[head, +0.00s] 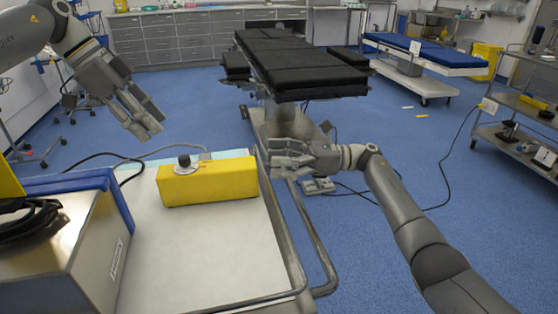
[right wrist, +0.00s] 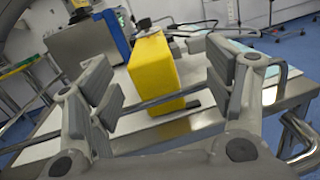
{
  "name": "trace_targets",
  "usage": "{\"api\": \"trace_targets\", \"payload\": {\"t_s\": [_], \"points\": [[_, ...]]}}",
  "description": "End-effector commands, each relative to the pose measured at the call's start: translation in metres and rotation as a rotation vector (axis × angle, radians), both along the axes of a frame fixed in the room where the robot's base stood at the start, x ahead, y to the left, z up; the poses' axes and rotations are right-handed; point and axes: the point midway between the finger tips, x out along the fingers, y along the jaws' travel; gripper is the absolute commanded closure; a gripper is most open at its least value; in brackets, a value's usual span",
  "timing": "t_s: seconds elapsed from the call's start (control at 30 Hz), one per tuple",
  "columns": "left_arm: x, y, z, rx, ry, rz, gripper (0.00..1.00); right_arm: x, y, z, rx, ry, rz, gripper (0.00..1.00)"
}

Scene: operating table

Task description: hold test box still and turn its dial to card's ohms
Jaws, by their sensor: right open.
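The yellow test box (head: 225,184) lies on the pale table top (head: 205,255); it also shows in the right wrist view (right wrist: 152,75). Its black dial (head: 184,160) sits on a pale plate at the box's left end, and also shows in the right wrist view (right wrist: 145,24). My left gripper (head: 150,122) is open and empty, above and left of the box. My right gripper (head: 288,156) is open and empty, right of the box; in the right wrist view the box is framed between its fingers (right wrist: 165,92), ahead of them. I cannot make out any card's ohms or the dial setting.
A metal case with blue trim (head: 60,250) stands left of the box. A metal rail (head: 290,245) runs along the table's right edge. A dark cable (head: 110,157) lies behind the case. The table top in front of the box is clear. A black operating table (head: 295,65) stands beyond.

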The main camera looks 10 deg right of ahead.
Motion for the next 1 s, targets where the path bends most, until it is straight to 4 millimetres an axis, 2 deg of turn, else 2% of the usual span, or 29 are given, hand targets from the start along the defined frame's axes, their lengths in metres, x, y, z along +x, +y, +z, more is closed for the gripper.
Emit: {"api": "trace_targets", "payload": {"t_s": [0.27, 0.37, 0.73, 1.0], "points": [[0.000, 0.000, 0.000, 0.000, 0.000, 0.000, 0.64, -0.011, 0.005, -0.003, -0.079, -0.100, 0.082, 0.25], [0.000, 0.000, 0.000, 0.000, 0.000, 0.000, 0.64, -0.011, 0.017, -0.002, -0.078, -0.103, 0.084, 0.25], [0.000, 0.000, 0.000, 0.000, 0.000, 0.000, 0.64, -0.010, 0.082, -0.002, -0.075, -0.100, 0.083, 0.25], [0.000, 0.000, 0.000, 0.000, 0.000, 0.000, 0.64, -0.009, 0.106, -0.002, -0.076, -0.099, 0.080, 0.25]]}}
